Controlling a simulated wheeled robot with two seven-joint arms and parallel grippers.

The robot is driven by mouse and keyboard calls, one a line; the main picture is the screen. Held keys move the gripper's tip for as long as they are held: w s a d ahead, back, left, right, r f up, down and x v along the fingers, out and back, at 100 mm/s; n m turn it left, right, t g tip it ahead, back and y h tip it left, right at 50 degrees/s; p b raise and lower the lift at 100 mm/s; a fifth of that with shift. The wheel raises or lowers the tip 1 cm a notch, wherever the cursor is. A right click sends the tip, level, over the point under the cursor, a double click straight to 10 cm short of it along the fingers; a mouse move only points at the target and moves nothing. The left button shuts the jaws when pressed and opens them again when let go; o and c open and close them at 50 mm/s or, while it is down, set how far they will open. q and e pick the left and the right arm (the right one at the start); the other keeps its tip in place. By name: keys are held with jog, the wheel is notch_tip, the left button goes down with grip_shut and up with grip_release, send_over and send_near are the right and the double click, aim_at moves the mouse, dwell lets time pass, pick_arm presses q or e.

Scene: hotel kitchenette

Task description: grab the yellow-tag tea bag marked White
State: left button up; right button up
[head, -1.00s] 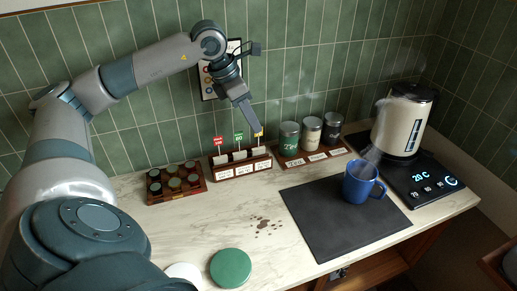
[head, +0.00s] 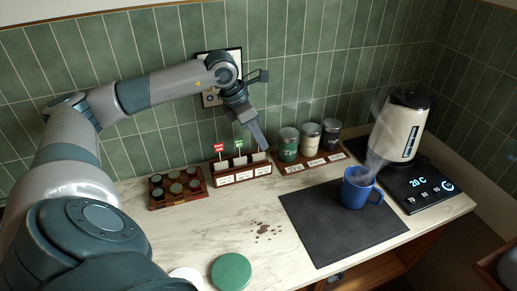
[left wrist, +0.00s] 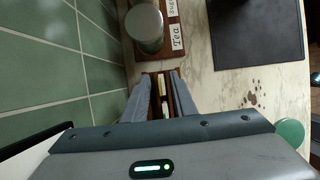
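The tea bag box (head: 241,179) is a wooden holder with white labels, standing against the tiled wall. A red tag (head: 219,148) and a green tag (head: 239,145) stand up from its left and middle slots. The yellow tag is hidden behind my left gripper (head: 262,147) in the head view. That gripper points down at the right slot, its tips just above the box. In the left wrist view my fingers (left wrist: 162,75) are apart, with the box and pale, yellowish bag edges (left wrist: 163,88) showing between them. I cannot tell if they touch. My right gripper is out of view.
A canister rack (head: 310,163) with three tins is close on the right; the green Tea tin (head: 288,145) is nearest. A capsule tray (head: 177,188) is on the left. A blue steaming mug (head: 357,188) stands on a dark mat (head: 318,230). The counter in front is mostly clear.

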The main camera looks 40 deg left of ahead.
aim_at(260, 154)
pick_arm(q)
grip_shut()
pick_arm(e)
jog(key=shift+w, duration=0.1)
pick_arm(q)
jog(key=shift+r, duration=0.1)
dwell(0.3)
